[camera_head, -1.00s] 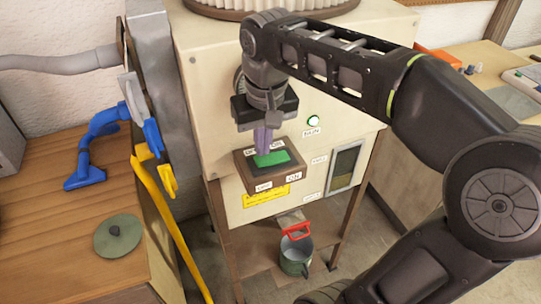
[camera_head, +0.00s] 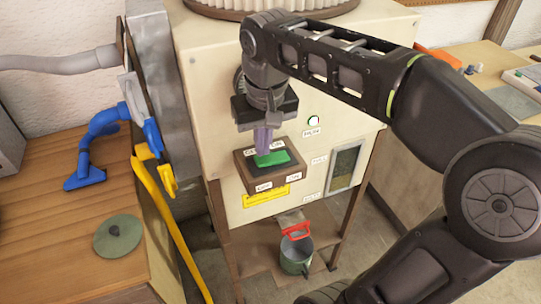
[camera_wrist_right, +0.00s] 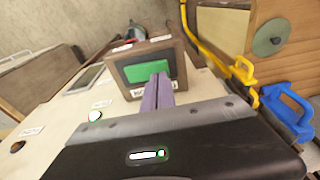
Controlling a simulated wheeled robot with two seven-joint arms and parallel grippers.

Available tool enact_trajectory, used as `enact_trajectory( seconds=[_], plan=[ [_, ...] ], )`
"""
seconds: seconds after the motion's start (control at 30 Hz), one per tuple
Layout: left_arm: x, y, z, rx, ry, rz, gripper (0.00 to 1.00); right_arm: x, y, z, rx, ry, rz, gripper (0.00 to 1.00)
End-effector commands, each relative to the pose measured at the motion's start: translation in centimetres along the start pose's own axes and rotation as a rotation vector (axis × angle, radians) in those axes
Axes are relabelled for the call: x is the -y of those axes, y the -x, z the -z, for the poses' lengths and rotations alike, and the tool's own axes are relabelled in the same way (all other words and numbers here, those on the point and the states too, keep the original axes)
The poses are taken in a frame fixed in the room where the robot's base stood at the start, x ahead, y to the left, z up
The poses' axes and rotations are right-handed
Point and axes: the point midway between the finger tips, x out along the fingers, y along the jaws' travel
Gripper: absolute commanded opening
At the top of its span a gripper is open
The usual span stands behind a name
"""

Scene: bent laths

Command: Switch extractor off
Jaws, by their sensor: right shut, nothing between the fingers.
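The extractor (camera_head: 300,100) is a cream cabinet on brown legs. A brown switch box (camera_head: 248,182) with a green rocker (camera_head: 280,158) sticks out of its front, with small OFF and ON labels along its lower edge. The rocker also shows in the wrist view (camera_wrist_right: 130,72). My right gripper (camera_head: 263,150) is shut and empty, its purple fingertips at the rocker and hiding part of it. The wrist view shows these tips (camera_wrist_right: 158,82) at the rocker's near edge; I cannot tell how hard they press. My left gripper is not in view.
A round lamp (camera_head: 313,120) sits right of the switch box, looking mostly white with a coloured rim. A bucket (camera_head: 296,262) stands below on the shelf.

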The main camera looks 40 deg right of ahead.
Motion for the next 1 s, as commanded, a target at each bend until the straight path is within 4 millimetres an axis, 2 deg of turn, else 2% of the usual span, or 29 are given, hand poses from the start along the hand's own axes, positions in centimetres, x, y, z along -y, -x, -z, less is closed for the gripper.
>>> enact_trajectory(
  seconds=[1.0],
  plan=[
    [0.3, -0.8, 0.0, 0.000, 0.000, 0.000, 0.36, 0.0, -1.0, -0.1, 0.000, 0.000, 0.000, 0.00]
  ],
)
